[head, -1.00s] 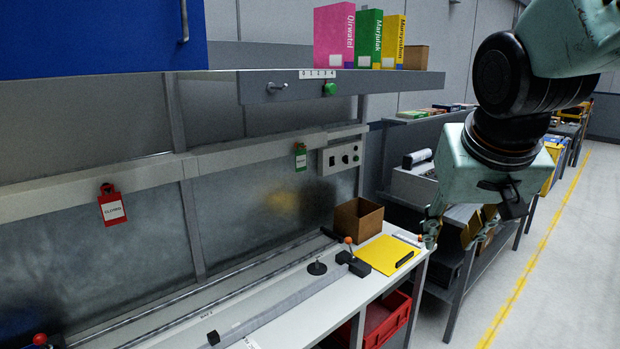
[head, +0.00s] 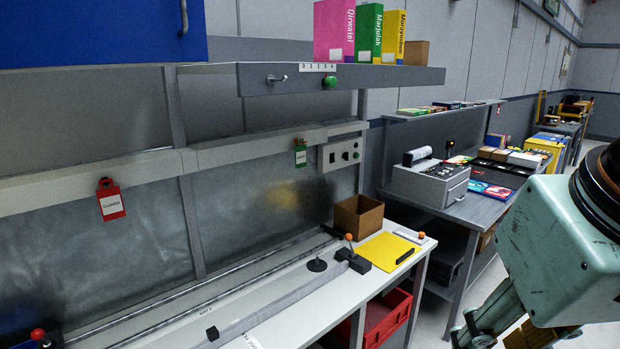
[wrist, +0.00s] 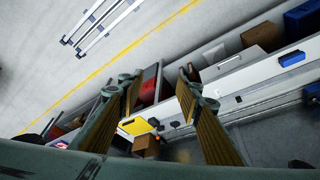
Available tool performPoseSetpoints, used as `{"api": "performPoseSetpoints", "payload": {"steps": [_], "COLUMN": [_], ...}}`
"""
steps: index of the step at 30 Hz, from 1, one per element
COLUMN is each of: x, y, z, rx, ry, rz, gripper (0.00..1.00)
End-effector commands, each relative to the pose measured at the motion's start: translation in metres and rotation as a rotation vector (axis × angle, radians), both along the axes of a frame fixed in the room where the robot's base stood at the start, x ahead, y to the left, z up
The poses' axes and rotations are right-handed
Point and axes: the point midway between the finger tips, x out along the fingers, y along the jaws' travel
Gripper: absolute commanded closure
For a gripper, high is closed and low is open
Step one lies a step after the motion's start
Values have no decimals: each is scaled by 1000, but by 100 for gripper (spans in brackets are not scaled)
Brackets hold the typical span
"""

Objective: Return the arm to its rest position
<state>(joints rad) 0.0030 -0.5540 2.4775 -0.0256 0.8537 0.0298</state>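My arm (head: 565,245) shows at the right edge of the head view, in front of the aisle and the far bench. My gripper (head: 492,318) hangs below it near the bottom right, partly cut off by the frame. In the wrist view the two fingers of my gripper (wrist: 160,88) stand well apart with nothing held between them. The near workbench (head: 300,325) lies to the left of my gripper in the head view, and the gripper appears clear of it.
A yellow sheet (head: 377,253), a brown open box (head: 358,217) and a small clamp lie on the near bench. A red bin (head: 388,318) sits beneath. A grey machine (head: 430,182) stands on the far bench. The floor in the wrist view is open beside a yellow line (wrist: 120,58).

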Motion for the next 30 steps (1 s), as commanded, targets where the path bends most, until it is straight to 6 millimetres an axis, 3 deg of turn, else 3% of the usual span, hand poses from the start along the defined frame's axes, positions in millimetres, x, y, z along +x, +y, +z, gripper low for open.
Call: {"api": "performPoseSetpoints", "payload": {"steps": [3, 9, 30], "x": [-17, -30, -30], "y": [4, 7, 7], "z": [-4, -8, -8], "rx": [7, 12, 12], "ry": [10, 22, 22], "rz": [12, 22, 22], "gripper": [68, 68, 68]}}
